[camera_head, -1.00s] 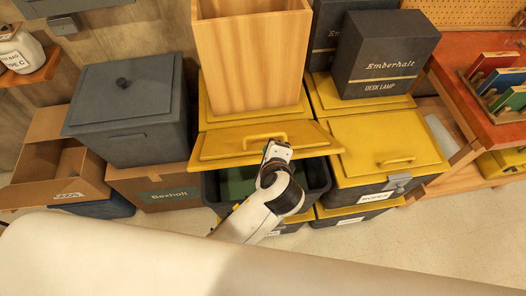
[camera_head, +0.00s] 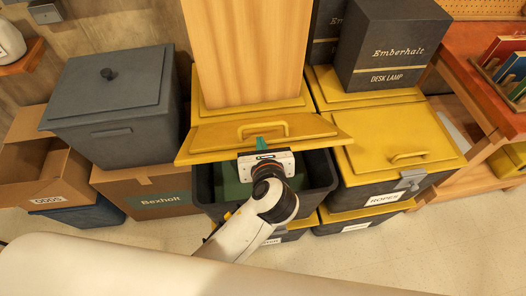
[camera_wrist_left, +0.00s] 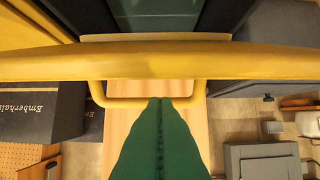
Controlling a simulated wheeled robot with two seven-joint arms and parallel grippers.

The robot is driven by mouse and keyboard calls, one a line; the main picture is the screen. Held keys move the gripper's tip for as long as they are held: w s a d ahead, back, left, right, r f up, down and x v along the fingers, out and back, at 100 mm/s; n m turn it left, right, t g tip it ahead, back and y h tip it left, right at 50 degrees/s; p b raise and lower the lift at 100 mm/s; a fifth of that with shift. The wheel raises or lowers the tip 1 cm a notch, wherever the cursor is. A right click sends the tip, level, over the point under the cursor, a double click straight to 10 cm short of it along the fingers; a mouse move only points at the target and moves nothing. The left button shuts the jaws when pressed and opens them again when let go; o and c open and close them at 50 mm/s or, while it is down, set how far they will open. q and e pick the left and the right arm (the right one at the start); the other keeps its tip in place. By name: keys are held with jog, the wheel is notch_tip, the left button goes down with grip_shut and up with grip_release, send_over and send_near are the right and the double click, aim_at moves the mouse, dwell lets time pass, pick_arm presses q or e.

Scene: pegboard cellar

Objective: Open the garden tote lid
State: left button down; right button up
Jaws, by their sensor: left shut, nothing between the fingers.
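The garden tote (camera_head: 325,200) is a dark bin with a yellow lid (camera_head: 215,138). The lid is tilted up at the front, leaving a gap into the bin. Its yellow handle (camera_head: 263,127) faces me, and the handle also shows in the left wrist view (camera_wrist_left: 98,95). A green thing lies inside the bin. My left gripper (camera_head: 261,142) is at the lid's front, just below the handle. Its green fingers (camera_wrist_left: 158,102) are shut and empty, with tips overlapping the handle bar in the wrist view; contact is unclear. My right gripper is out of view.
A tall wooden box (camera_head: 248,50) stands directly behind the lid. A second yellow-lidded tote (camera_head: 400,145) adjoins on the right, with a dark desk lamp box (camera_head: 390,45) behind. A grey lidded bin (camera_head: 115,100) stands on a carton at left. The front floor is clear.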

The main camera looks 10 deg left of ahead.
aim_at(259, 125)
pick_arm(q)
jog(key=shift+x, duration=2)
jog(key=shift+r, duration=0.1)
